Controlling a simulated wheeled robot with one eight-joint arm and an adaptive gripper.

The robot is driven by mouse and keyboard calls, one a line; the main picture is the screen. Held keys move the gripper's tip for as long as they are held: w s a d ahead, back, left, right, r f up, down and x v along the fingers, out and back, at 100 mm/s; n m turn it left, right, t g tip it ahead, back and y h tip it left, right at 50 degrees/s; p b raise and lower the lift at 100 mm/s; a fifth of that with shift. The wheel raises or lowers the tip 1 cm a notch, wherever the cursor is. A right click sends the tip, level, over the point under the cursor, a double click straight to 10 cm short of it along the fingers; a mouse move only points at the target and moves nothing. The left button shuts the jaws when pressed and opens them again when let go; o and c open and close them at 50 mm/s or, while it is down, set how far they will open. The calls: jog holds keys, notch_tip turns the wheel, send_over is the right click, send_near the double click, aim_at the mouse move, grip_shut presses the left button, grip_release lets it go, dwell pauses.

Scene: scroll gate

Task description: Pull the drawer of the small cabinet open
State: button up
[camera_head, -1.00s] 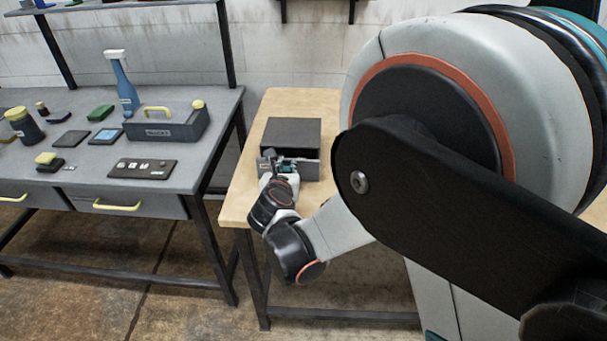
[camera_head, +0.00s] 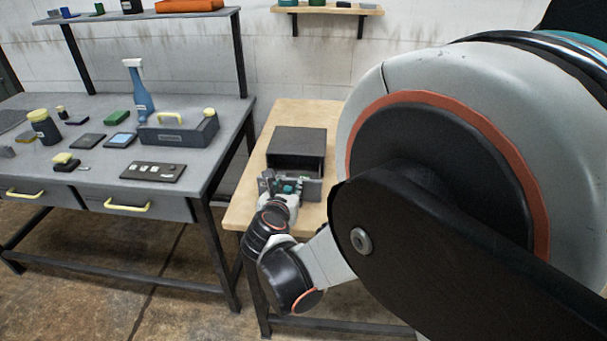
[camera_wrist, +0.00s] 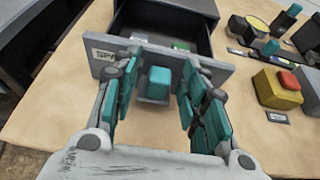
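The small dark grey cabinet (camera_head: 297,141) stands on the wooden table. Its drawer (camera_head: 312,187) is partly open, with a gap between its front and the cabinet body. In the wrist view the drawer front (camera_wrist: 218,71) carries a label partly covered by a finger, reading "SPA". The dark interior shows behind it, with something green inside (camera_wrist: 181,45).
The wooden table (camera_head: 240,211) has bare room in front of the cabinet. In the wrist view a yellow box with a red button (camera_wrist: 278,88) and other small items stand to the right. A grey workbench (camera_head: 205,165) with a toolbox (camera_head: 180,132) and spray bottle (camera_head: 139,92) stands left.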

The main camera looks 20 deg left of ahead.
jog(key=shift+s, duration=0.1)
jog(key=v, duration=0.7)
jog(key=shift+s+d, duration=0.1)
jog(key=shift+d, duration=0.05)
